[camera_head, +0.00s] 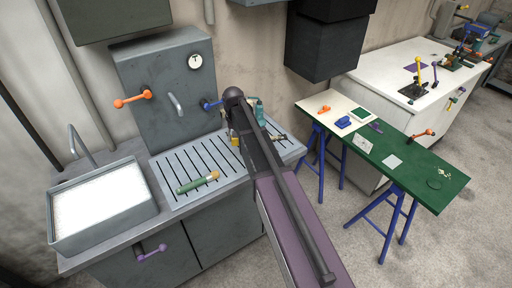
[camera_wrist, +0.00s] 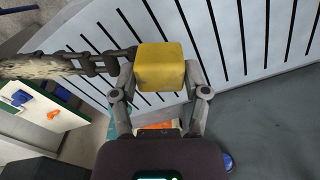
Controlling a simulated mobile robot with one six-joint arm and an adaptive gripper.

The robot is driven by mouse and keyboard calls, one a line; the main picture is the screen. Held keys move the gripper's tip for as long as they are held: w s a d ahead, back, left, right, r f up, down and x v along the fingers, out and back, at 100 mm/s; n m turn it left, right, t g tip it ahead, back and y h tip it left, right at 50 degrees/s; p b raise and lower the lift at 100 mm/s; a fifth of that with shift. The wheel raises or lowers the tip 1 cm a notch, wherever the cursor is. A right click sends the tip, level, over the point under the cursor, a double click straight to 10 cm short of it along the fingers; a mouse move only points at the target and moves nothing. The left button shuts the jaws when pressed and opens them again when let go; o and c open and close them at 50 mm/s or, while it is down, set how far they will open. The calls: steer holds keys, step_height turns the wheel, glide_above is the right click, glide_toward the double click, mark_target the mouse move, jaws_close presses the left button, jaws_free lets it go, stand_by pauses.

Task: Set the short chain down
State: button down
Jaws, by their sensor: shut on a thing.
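My gripper (camera_wrist: 160,84) is shut on a yellow block (camera_wrist: 160,66) at the end of the short chain. Dark links of the chain (camera_wrist: 92,62) run left from the block in the wrist view, with a paler, rough stretch at the left edge. In the head view my arm hides most of the gripper; the yellow block (camera_head: 235,141) shows left of the arm, and part of the chain (camera_head: 278,145) seems to show on its right. The slotted grey drainboard (camera_head: 188,158) lies beneath. I cannot tell whether the chain touches it.
A green-handled tool (camera_head: 198,183) lies on the drainboard. A filled sink (camera_head: 103,203) stands left. A teal bottle (camera_head: 260,112) is behind my arm. A grey cabinet with an orange handle (camera_head: 132,99) backs the counter. A green table (camera_head: 408,160) with small items stands right.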

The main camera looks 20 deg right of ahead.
steer(key=s+f+n+b, duration=0.5)
steer(key=s+f+b, duration=0.1)
steer(key=s, duration=0.6)
steer(key=shift+s+a+f, duration=0.15)
steer(key=shift+a+f, duration=0.15)
steer(key=shift+f, duration=0.15)
steer(key=b, duration=0.1)
glide_above(240, 158)
steer(key=shift+s+f, duration=0.45)
steer(key=shift+f, duration=0.25)
steer(key=shift+w, duration=0.45)
steer(key=shift+w+d+f+b, duration=0.1)
steer(key=shift+w+f+b, duration=0.2)
steer(key=shift+b, duration=0.1)
step_height(240, 158, down, 3)
steer(key=b, duration=0.3)
steer(key=shift+s, duration=0.1)
